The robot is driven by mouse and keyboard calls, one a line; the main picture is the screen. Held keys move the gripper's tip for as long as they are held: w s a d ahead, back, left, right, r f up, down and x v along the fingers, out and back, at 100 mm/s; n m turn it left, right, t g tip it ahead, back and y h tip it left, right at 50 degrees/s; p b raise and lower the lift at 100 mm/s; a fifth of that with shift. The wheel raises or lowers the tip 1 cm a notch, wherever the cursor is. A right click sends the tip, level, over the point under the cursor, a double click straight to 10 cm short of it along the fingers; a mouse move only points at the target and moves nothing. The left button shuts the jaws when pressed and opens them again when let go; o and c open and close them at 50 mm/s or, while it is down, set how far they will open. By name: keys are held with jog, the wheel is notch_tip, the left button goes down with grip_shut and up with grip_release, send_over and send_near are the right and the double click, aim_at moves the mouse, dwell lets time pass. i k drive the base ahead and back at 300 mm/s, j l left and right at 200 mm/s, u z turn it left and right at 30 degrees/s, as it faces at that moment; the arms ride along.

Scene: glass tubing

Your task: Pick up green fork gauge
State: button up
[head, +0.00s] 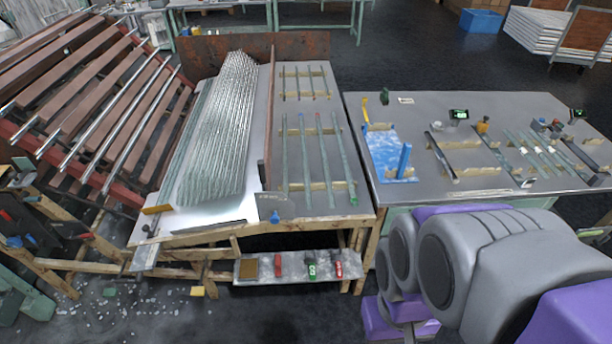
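A small green and black tool (311,266), which looks like the green fork gauge, lies on the low shelf (247,259) under the front of the middle table. It is too small to make out its fork shape. A red tool (278,265) lies to its left and a red and dark tool (338,268) to its right. My purple and grey arm fills the lower right of the head view, right of the shelf and apart from it. My gripper does not show.
The middle table (350,205) bears a stack of glass tubes (222,130) and several spaced tubes. A grey table (420,108) with gauges and tubes stands right. Wooden legs flank the shelf. A tube rack (95,95) is left; glass shards litter the floor.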

aim_at(311, 261)
jog(key=l+u, duration=0.1)
jog(key=u, duration=0.3)
jog(key=i+l+u, duration=0.1)
jog(key=u, duration=0.35)
jog(key=l+u, duration=0.15)
jog(key=u, duration=0.25)
jog(key=l+u, duration=0.15)
jog(key=u, duration=0.25)
